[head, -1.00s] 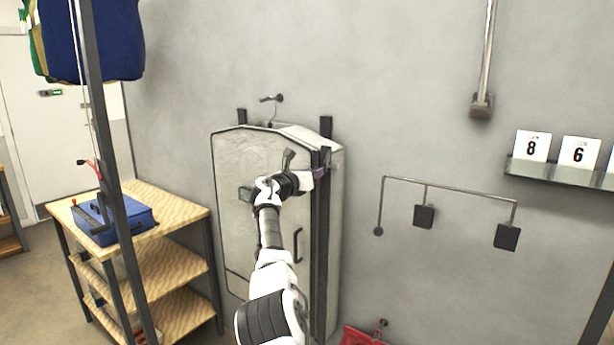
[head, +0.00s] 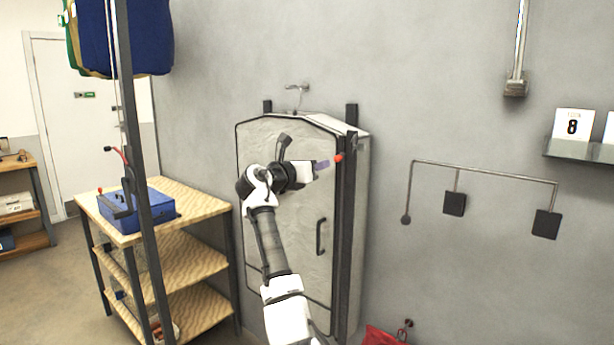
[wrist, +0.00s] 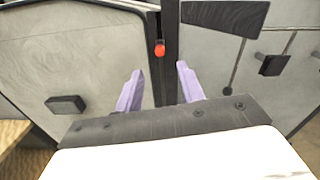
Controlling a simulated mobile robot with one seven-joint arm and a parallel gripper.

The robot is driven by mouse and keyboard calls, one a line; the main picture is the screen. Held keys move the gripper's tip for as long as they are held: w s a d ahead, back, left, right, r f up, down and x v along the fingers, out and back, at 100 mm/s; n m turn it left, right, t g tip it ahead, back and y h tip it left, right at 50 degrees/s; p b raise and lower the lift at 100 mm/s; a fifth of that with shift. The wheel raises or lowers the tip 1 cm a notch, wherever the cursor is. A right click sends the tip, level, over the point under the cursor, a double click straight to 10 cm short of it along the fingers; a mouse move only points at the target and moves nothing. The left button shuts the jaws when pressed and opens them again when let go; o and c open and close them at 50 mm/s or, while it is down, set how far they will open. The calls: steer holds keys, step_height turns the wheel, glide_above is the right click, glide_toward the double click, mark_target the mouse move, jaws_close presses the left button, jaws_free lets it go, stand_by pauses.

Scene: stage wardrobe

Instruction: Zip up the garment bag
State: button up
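The garment bag (head: 285,210) is a pale grey, upright bag hanging against the wall from a hanger on a hook. A dark vertical zip strip runs along its right side. A red zip pull (head: 338,158) sits near the top of the strip; it also shows in the wrist view (wrist: 160,48). My gripper (head: 324,164) is just left of the pull in the head view. In the wrist view its purple fingers (wrist: 160,69) are apart and empty, with the pull beyond them, roughly in line with the gap. I cannot tell whether they touch the bag.
A wooden shelf unit (head: 185,203) with a blue case (head: 150,208) stands at left, behind a dark post (head: 137,150). A wall rail (head: 485,170) with black plates is right of the bag. A red item (head: 382,335) hangs low on the wall.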

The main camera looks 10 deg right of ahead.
steer(key=shift+b+v, duration=0.3)
steer(key=shift+v, duration=1.1)
